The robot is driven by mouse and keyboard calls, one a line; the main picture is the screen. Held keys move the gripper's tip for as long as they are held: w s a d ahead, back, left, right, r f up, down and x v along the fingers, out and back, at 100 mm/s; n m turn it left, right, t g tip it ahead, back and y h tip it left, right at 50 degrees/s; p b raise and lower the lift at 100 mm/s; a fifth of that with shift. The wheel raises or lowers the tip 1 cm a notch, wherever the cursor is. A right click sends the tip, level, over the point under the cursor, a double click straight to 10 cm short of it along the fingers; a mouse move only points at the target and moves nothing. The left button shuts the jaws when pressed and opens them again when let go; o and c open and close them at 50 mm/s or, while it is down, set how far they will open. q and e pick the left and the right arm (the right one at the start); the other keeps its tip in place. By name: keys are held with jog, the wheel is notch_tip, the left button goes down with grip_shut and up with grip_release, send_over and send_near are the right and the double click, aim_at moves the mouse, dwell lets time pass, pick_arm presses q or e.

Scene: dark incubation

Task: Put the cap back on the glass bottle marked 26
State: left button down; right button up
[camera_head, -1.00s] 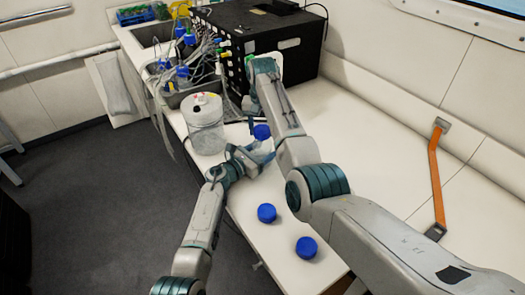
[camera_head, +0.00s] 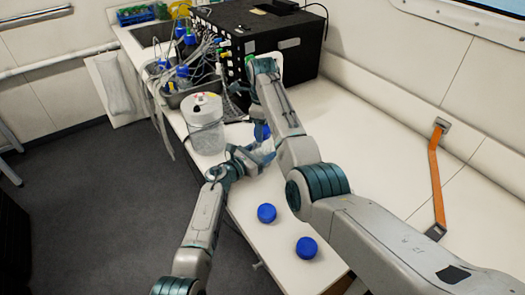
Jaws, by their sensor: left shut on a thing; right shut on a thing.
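My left gripper (camera_head: 252,157) is shut on a clear glass bottle (camera_head: 264,150), low over the white bench beside the large clear jar. My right gripper (camera_head: 257,116) points down above the bottle and is shut on a blue cap (camera_head: 262,132). The cap is at the bottle's mouth, partly hidden behind my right arm. I cannot tell whether it touches the neck or is seated. The number on the bottle is not readable.
Two more blue caps (camera_head: 267,213) (camera_head: 306,248) are on the bench (camera_head: 375,140) near its front edge. A large clear jar (camera_head: 205,125) stands left of my grippers. Behind are a black box (camera_head: 275,45) and tubed bottles (camera_head: 183,75).

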jog(key=o, duration=1.2)
jog(key=shift+r, duration=0.1)
jog(key=shift+c, duration=0.2)
notch_tip(320, 180, up, 12)
pick_arm(q)
jog(key=shift+c, duration=1.6)
grip_release()
jog(key=shift+s, duration=0.1)
